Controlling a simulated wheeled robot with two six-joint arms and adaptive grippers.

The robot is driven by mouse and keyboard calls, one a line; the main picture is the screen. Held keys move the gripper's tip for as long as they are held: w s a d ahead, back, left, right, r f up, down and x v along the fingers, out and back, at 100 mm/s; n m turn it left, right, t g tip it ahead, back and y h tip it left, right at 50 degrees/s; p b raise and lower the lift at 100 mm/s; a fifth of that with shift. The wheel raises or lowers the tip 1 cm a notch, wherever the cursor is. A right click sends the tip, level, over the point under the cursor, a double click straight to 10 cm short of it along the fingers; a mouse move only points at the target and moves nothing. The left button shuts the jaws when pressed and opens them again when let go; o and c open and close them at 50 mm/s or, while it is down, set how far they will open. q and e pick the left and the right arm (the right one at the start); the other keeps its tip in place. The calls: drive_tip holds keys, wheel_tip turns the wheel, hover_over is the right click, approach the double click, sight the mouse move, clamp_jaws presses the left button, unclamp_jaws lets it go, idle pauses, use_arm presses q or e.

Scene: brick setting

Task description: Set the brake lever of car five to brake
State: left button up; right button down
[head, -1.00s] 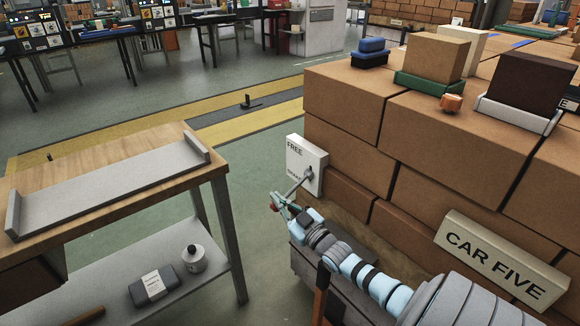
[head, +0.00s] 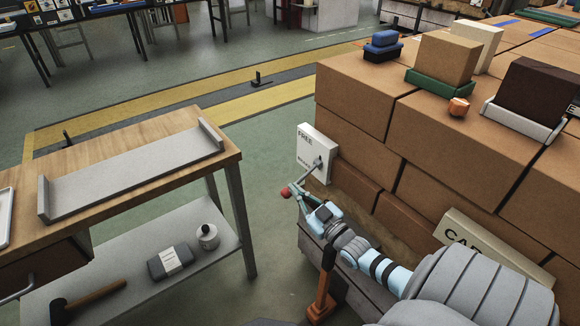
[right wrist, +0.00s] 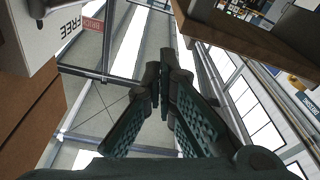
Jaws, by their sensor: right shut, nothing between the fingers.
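The white lever plate (head: 308,150) is fixed to the left end of the brick stack. It reads FREE at the top, with a smaller, hard-to-read label lower down. The grey brake lever (head: 305,174) slants from its pivot down and left to a red knob (head: 286,192). My right gripper (head: 301,194) is beside the knob, just right of and below the lever; touching or apart is unclear. In the right wrist view its fingers (right wrist: 164,75) are shut and empty, and the plate (right wrist: 62,28) is at upper left. My left gripper is not in view.
The CAR FIVE sign (head: 488,252) is partly hidden behind my right arm. The brick stack (head: 440,140) fills the right side. A wooden bench (head: 90,150) with a grey tray (head: 130,172) stands at left. Green floor (head: 270,215) is open between them.

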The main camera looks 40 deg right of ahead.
drive_tip(key=shift+s+a+f+p, duration=0.1)
drive_tip(key=shift+s+f+p, duration=0.1)
drive_tip(key=shift+s, duration=0.95)
drive_tip(key=shift+s+a+f+p, duration=0.1)
drive_tip(key=shift+s+f+p, duration=0.05)
drive_tip(key=shift+s, duration=0.95)
drive_tip(key=s+a+f+m+g+h+p, duration=0.15)
drive_tip(key=s+f+g, duration=0.3)
drive_tip(key=f, duration=0.55)
drive_tip(key=s+a+f+g+p, duration=0.1)
drive_tip(key=s+f+g+p, duration=0.25)
drive_tip(key=s+f, duration=0.4)
drive_tip(key=s+a+f+g+y+p, duration=0.1)
drive_tip(key=s+a+f+g, duration=0.4)
drive_tip(key=s, duration=0.7)
drive_tip(key=s+a+f+g+p, duration=0.2)
drive_tip(key=s+a+f+g, duration=0.3)
drive_tip(key=s+a+f, duration=0.2)
drive_tip(key=s+f+m, duration=0.1)
drive_tip(key=s+f, duration=0.1)
drive_tip(key=s, duration=0.2)
drive_tip(key=shift+s+y, duration=0.35)
drive_tip(key=shift+r, duration=0.1)
